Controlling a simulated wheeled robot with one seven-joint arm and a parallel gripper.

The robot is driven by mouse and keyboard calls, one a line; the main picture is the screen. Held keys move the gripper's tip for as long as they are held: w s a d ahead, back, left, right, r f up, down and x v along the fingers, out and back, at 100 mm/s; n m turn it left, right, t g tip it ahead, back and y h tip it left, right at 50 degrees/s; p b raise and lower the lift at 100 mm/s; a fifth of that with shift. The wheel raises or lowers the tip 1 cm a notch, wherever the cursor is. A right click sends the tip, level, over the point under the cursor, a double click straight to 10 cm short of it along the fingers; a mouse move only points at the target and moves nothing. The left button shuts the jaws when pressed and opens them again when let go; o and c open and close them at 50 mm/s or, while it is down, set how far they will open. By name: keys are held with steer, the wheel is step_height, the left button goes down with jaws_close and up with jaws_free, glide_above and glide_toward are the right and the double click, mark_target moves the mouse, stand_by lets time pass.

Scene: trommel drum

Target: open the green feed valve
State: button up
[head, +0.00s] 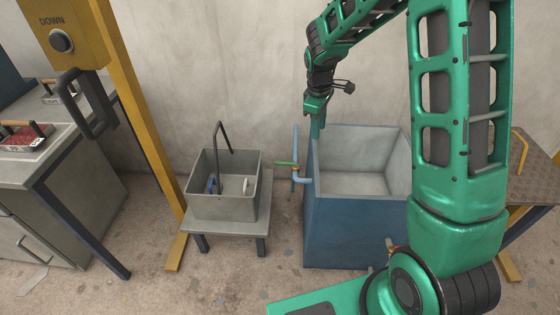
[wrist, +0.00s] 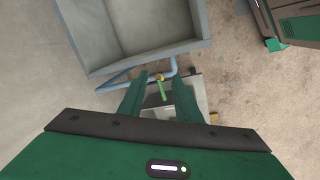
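The green feed valve is a small lever handle (head: 286,163) on a light blue pipe (head: 295,140), left of the blue tank (head: 350,220). In the wrist view the green handle (wrist: 163,91) hangs from a brass-coloured fitting on the pipe and shows between my fingers. My gripper (head: 318,128) points down near the tank's left rim, above and right of the handle in the head view. In the wrist view my gripper (wrist: 160,80) has its two green fingers apart, with nothing held. The handle appears farther from the camera than the fingertips; contact is not seen.
A grey sink (head: 225,205) with a dark tap stands on a low stand left of the valve. A yellow post (head: 140,110) carries a "DOWN" button box farther left. The tank (wrist: 100,68) fills the upper wrist view. Floor is open between stand and tank.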

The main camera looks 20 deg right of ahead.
mark_target(281, 163)
steer(key=w+a+f+n+y, duration=0.1)
steer(key=w+a+f+n, duration=0.4)
steer(key=w+a+f, duration=0.55)
steer(key=f, duration=1.2)
steer(key=shift+d, duration=0.3)
jaws_close()
